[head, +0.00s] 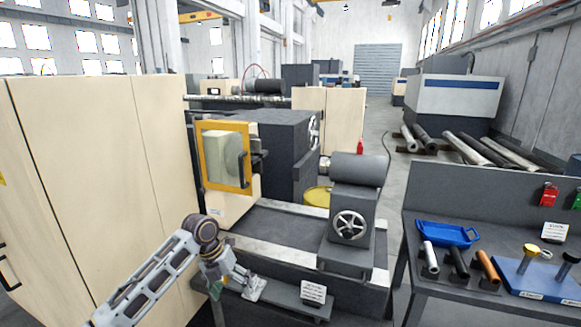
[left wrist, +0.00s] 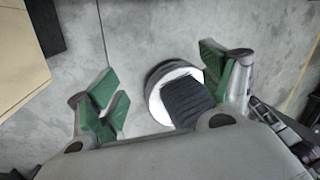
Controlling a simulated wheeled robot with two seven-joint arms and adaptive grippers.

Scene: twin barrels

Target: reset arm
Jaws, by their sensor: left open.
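My left arm comes in from the lower left in the head view. Its gripper (head: 233,291) hangs in front of the lathe (head: 262,232), low beside the grey front ledge. In the left wrist view the left gripper (left wrist: 160,88) is open, with its green finger pads wide apart and nothing between them. My right gripper is in neither view.
A tall beige cabinet (head: 110,190) stands close on the left. On the right, a dark workbench (head: 425,294) holds a blue tray (head: 447,234), several cylinders and a blue block (head: 540,281). A small sign (head: 313,292) stands on the lathe's front ledge.

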